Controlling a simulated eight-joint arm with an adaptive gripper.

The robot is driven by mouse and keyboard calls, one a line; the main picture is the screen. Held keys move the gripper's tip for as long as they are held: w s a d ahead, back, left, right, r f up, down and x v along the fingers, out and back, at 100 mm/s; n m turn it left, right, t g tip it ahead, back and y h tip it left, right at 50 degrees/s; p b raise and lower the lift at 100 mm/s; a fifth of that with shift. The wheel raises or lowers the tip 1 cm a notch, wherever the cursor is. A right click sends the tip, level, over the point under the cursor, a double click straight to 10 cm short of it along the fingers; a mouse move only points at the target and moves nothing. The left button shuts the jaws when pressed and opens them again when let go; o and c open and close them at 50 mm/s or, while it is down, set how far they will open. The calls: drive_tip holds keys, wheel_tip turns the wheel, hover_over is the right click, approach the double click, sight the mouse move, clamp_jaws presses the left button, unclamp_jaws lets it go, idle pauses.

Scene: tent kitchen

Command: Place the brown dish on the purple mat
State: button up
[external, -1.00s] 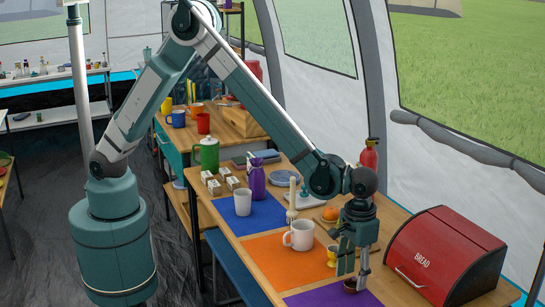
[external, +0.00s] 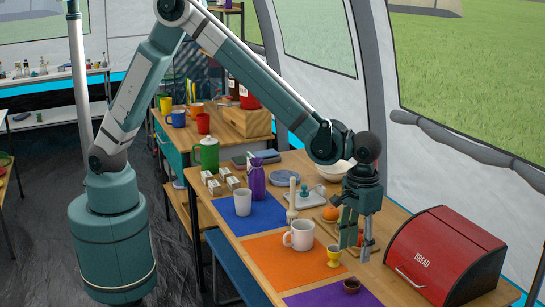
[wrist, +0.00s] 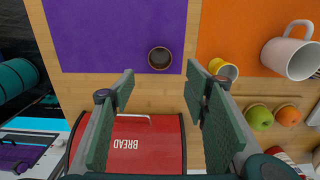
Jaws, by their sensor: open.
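The small brown dish (external: 352,286) rests on the purple mat (external: 318,298), near the mat's edge towards the red bread box. In the wrist view the dish (wrist: 160,58) lies wholly on the purple mat (wrist: 100,35), close to its lower right corner, upright and apart from the fingers. My gripper (external: 356,254) is open and empty, raised above the table behind the dish. In the wrist view the two fingers (wrist: 163,78) stand wide apart with nothing between them.
The red bread box (external: 447,255) stands right of my gripper. A white mug (external: 299,235) sits on the orange mat (external: 262,250). An orange fruit (external: 330,213) and a white bowl (external: 335,171) are farther back.

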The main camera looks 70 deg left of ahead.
drive_tip(key=shift+a, duration=0.1)
idle(0.6)
drive_tip(key=a+r+t, duration=0.1)
drive_tip(key=a+r, duration=0.5)
drive_tip(key=a, duration=0.5)
drive_tip(key=a+r+t+h, duration=0.1)
drive_tip(key=a+r, duration=0.6)
drive_tip(key=a, duration=0.4)
drive_tip(key=a+r+t, duration=0.1)
drive_tip(key=a+r, duration=0.5)
drive_tip(key=a, duration=0.5)
drive_tip(key=s+a+t, duration=0.2)
drive_tip(key=s+a, duration=0.7)
drive_tip(key=a, duration=0.4)
drive_tip(key=s+a+r+t+y, duration=0.1)
drive_tip(key=s+a+t, duration=0.1)
drive_tip(key=s+a, duration=0.8)
drive_tip(key=shift+s+a+r, duration=0.15)
drive_tip(key=shift+a+r, duration=0.1)
drive_tip(key=shift+a, duration=1.65)
